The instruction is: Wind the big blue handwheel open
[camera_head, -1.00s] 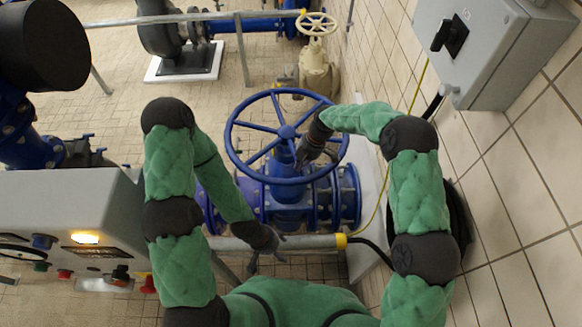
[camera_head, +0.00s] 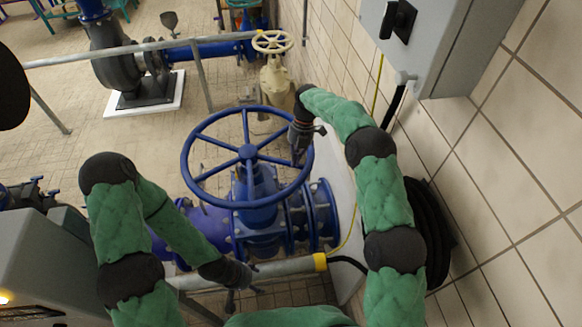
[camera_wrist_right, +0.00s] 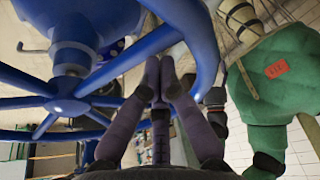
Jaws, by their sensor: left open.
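The big blue handwheel (camera_head: 187,150) sits level on a blue valve (camera_head: 262,240) in the middle of the head view. Its rim, spokes and hub (camera_wrist_right: 62,105) fill the left of the right wrist view. My right gripper (camera_head: 299,152) is at the right side of the rim, pointing down. In the wrist view its dark fingers (camera_wrist_right: 161,68) lie close together beside the rim and under a spoke; I cannot tell whether they touch the wheel. My left gripper (camera_head: 240,291) is open and empty, low by the grey rail, apart from the wheel.
A grey rail (camera_head: 285,267) with a yellow band runs in front of the valve. A tiled wall (camera_head: 500,180) and grey switch box (camera_head: 440,45) bound the right. A cream handwheel valve (camera_head: 273,80) stands behind. A grey cabinet (camera_head: 45,265) is at lower left.

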